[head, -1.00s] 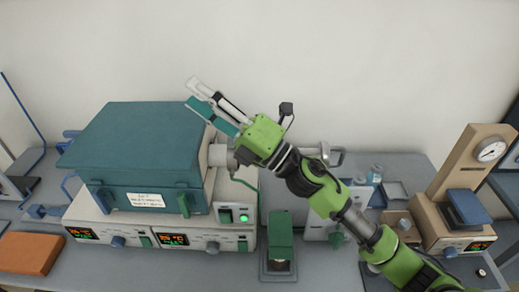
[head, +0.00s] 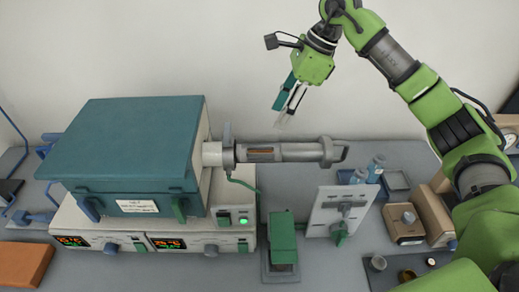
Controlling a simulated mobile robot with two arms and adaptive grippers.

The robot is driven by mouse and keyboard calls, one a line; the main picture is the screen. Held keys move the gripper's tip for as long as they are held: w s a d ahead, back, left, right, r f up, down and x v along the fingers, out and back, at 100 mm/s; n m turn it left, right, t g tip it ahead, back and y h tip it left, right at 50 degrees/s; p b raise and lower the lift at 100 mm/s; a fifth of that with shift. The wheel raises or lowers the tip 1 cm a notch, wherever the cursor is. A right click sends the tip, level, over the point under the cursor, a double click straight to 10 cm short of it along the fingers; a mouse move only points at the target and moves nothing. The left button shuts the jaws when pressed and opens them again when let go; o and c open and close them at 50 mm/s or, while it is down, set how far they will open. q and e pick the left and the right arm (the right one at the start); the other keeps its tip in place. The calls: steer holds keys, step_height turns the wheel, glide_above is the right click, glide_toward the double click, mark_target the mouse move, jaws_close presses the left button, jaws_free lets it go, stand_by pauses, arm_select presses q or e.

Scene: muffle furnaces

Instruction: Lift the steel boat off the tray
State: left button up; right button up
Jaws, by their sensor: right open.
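My right gripper (head: 285,108) hangs fingers-down in front of the back wall, one finger teal and one pale. It is open and empty, above the metal tube (head: 305,152) that sticks out from the right of the teal furnace (head: 135,145). A slot in the tube's near part shows a narrow brownish strip; I cannot tell what it is. I cannot make out a steel boat for certain. My left gripper is not in view.
A green block (head: 283,238) stands in front of the tube. Right of it are a light upright panel (head: 340,210) and a tan box with a knob (head: 404,224). Blue-capped bottles (head: 375,168) stand behind. My right arm covers the right side.

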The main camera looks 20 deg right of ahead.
steer(key=p, duration=0.2)
glide_above(260, 152)
steer(key=s+d, duration=0.2)
steer(key=f, duration=0.7)
steer(key=shift+w+a, duration=0.2)
steer(key=p+x, duration=0.2)
steer(key=x, duration=0.1)
steer(key=p+x, duration=0.1)
steer(key=shift+w+d+f, duration=0.1)
steer(key=shift+d+f, duration=0.1)
steer(key=shift+f, duration=0.2)
steer(key=shift+a+f, duration=0.1)
steer(key=shift+f, duration=0.3)
jaws_close()
